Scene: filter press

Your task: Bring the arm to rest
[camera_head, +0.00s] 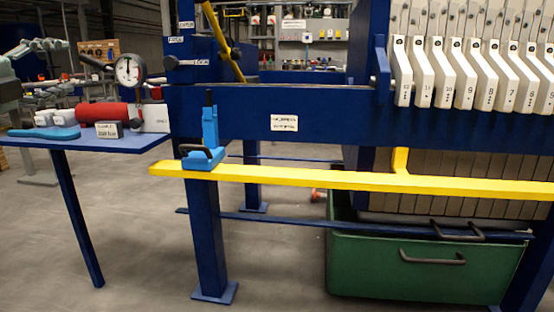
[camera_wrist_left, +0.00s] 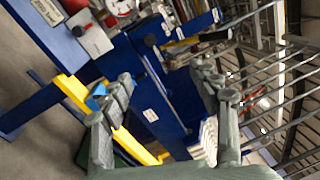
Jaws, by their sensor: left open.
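My left gripper (camera_head: 62,65) is at the left edge of the head view, grey-green, above the small blue side table. Its jaws are open and nothing shows between them. In the left wrist view the two fingers of the left gripper (camera_wrist_left: 168,92) stand wide apart, with the blue press frame seen beyond the gap. Most of my left arm lies outside the head view. My right gripper is in neither view.
A blue side table (camera_head: 105,146) carries a red cylinder (camera_head: 98,112) and a turquoise tool (camera_head: 43,133). A dial gauge (camera_head: 129,70) stands behind it. The yellow rail (camera_head: 300,176) bears a blue latch (camera_head: 208,140). A green bin (camera_head: 400,275) stands beneath the press plates (camera_head: 455,75). Open floor lies in front.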

